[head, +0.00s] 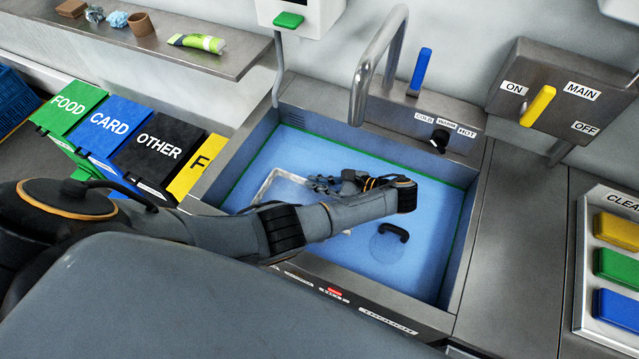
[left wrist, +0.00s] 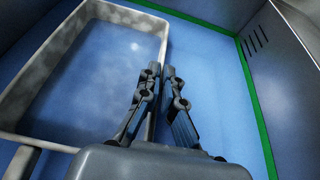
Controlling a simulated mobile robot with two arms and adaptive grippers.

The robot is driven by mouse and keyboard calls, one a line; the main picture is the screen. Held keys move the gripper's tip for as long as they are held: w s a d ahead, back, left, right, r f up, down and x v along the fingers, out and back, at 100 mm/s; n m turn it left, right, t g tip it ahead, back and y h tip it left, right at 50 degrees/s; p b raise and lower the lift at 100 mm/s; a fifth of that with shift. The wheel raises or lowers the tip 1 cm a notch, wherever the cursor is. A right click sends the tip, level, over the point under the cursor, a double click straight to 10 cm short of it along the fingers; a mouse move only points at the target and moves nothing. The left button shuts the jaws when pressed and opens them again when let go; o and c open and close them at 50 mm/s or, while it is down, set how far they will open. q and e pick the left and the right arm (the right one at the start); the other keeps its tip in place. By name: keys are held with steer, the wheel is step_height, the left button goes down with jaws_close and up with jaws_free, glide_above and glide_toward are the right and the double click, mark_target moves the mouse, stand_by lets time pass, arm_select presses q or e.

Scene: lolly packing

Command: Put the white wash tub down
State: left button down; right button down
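The white wash tub (left wrist: 62,142) is in the left of the left wrist view, with blue showing inside it. In the head view its pale rim (head: 266,186) shows in the blue-lined trough (head: 445,200), partly hidden by my left arm. My left gripper (left wrist: 161,71) has one finger inside the tub and one outside, close together on its side wall. It also shows in the head view (head: 322,184), low in the trough. I cannot tell whether the tub touches the trough floor. My right gripper is not in view.
A round see-through piece with a black handle (head: 393,232) lies in the trough, right of my arm. A tap (head: 377,60) arches over the back edge. Labelled bins (head: 158,150) stand at left and cleaning blocks (head: 615,265) at right.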

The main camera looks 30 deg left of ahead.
mark_target(317, 197)
arm_select(q)
step_height(317, 197, down, 3)
steer(key=shift+f+b, duration=0.1)
steer(key=shift+b, duration=0.8)
steer(key=shift+f, duration=0.3)
steer(key=c, duration=2)
jaws_free()
steer(key=shift+f, duration=0.2)
steer(key=o, duration=0.5)
steer(key=shift+r, duration=0.1)
